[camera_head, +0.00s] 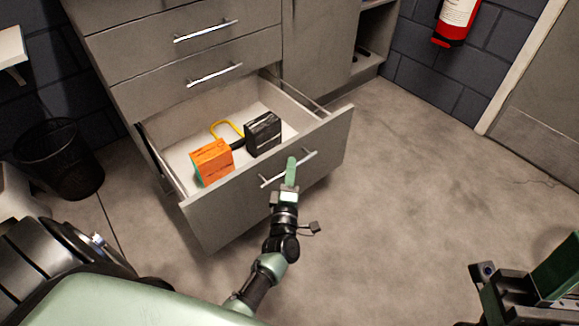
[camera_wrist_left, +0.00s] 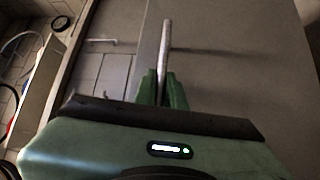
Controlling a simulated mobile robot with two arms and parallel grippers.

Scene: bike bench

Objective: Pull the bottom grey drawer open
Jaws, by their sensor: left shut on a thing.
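The bottom grey drawer (camera_head: 235,200) is pulled well out from the cabinet, so its white inside shows. Its bar handle (camera_head: 304,161) runs across the front. My left gripper (camera_head: 291,170) is at the handle and shut on it. In the left wrist view, the handle (camera_wrist_left: 166,45) stands between the green fingers (camera_wrist_left: 162,88) in front of the grey drawer front (camera_wrist_left: 220,75). My right gripper (camera_head: 535,285) is partly in view at the lower right corner, away from the drawer; its jaw state is unclear.
In the drawer lie an orange box (camera_head: 212,161), a black box (camera_head: 263,134) and a yellow loop (camera_head: 224,127). Two upper drawers (camera_head: 190,50) are closed. A black bin (camera_head: 60,160) stands left, and a fire extinguisher (camera_head: 456,20) hangs at the back. The floor (camera_head: 420,180) to the right is clear.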

